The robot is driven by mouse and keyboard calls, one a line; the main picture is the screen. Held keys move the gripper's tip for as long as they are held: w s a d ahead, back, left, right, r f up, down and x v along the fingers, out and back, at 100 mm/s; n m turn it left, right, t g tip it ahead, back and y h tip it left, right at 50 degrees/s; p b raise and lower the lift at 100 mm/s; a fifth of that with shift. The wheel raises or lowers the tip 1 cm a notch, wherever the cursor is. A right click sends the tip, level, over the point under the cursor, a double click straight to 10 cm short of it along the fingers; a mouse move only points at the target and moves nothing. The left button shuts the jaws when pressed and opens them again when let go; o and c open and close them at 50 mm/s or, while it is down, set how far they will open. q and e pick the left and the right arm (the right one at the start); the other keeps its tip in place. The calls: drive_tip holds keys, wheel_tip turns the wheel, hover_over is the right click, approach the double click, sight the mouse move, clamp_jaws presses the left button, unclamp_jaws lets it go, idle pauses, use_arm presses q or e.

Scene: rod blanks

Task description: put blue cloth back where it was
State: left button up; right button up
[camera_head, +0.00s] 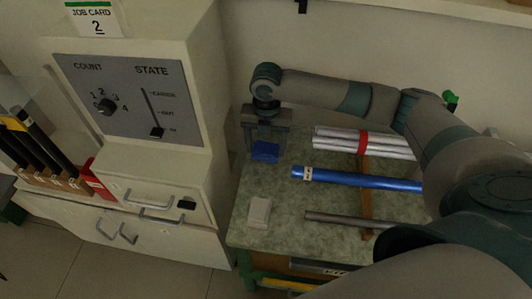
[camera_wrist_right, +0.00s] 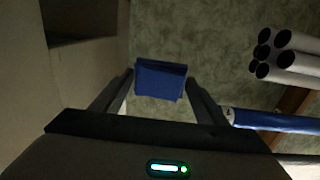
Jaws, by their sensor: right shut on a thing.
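The blue cloth (camera_head: 265,151) is a small folded square at the back left of the green speckled worktop (camera_head: 262,184). My right gripper (camera_head: 264,140) points down over it, close to the cabinet side. In the right wrist view the cloth (camera_wrist_right: 160,80) sits between the two fingertips of the right gripper (camera_wrist_right: 158,88), and the fingers are shut on it. I cannot tell whether the cloth still touches the worktop. My left gripper is not in view.
A blue rod (camera_head: 360,180), a bundle of pale tubes with a red band (camera_head: 362,142) and a grey-brown rod (camera_head: 335,219) lie right of the cloth. A whitish block (camera_head: 259,211) lies in front. The cabinet with dial panel (camera_head: 125,100) stands left.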

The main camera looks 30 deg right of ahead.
sight(266, 155)
drive_tip(key=shift+f, duration=0.1)
drive_tip(key=shift+f, duration=0.35)
wheel_tip(266, 155, down, 3)
drive_tip(key=shift+r+p, duration=0.1)
drive_tip(key=shift+p, duration=0.6)
drive_tip(key=shift+f, duration=0.25)
drive_tip(key=o, duration=1.1)
wheel_tip(266, 155, up, 12)
drive_tip(key=b, duration=0.3)
drive_tip(key=shift+s+r, duration=0.1)
